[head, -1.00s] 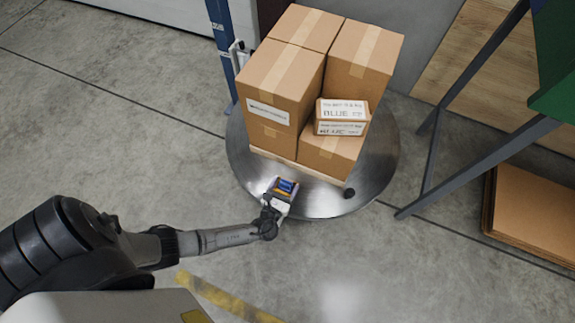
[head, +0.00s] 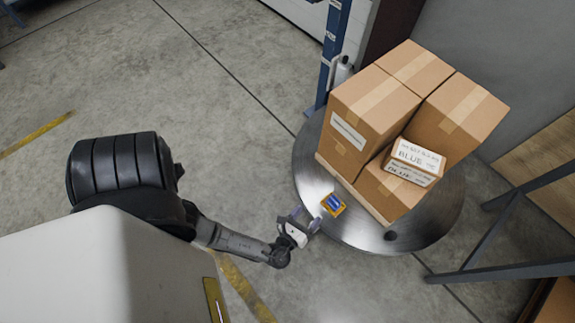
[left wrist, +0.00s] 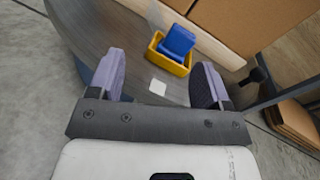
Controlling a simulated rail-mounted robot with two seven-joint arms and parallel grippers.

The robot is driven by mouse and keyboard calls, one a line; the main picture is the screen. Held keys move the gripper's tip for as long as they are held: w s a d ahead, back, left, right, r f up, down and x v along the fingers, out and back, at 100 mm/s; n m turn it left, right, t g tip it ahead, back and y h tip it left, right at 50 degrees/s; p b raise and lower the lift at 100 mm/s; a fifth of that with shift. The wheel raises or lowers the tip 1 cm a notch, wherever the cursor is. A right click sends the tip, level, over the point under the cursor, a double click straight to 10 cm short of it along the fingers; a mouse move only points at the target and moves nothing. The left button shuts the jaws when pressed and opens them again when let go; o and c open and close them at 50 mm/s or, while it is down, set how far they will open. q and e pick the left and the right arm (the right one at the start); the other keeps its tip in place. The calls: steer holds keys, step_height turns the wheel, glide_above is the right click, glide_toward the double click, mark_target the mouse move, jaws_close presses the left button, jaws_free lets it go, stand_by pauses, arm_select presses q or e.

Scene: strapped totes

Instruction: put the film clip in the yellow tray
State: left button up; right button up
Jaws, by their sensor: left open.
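The yellow tray (head: 339,211) sits on the near left part of the round metal turntable, and it also shows in the left wrist view (left wrist: 172,67). A blue piece (head: 333,202), which I take to be the film clip, rests inside the tray. In the left wrist view the blue piece (left wrist: 179,41) leans up above the tray's rim. My left gripper (head: 306,219) is open and empty at the turntable's near edge, apart from the tray. Its two fingers (left wrist: 162,78) stand wide apart, with the tray beyond them. My right gripper is not in view.
The turntable (head: 310,165) carries stacked cardboard boxes (head: 375,110) on a board just behind the tray. A small white patch (left wrist: 157,87) lies before the tray. A blue post (head: 333,50) stands behind. Dark frame legs (head: 490,240) are at the right.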

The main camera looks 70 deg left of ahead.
arm_select(q)
steer(key=s+d+r+n+g+h, duration=0.1)
steer(key=s+r+n+g+h, duration=0.3)
steer(key=r+n, duration=0.4)
steer(key=s+d+r+n+g+h, duration=0.1)
steer(key=s+r+n+g+h, duration=0.4)
steer(key=n, duration=1.1)
steer(key=shift+d+r+g, duration=0.3)
steer(key=shift+r+g, duration=0.7)
steer(key=shift+r, duration=0.8)
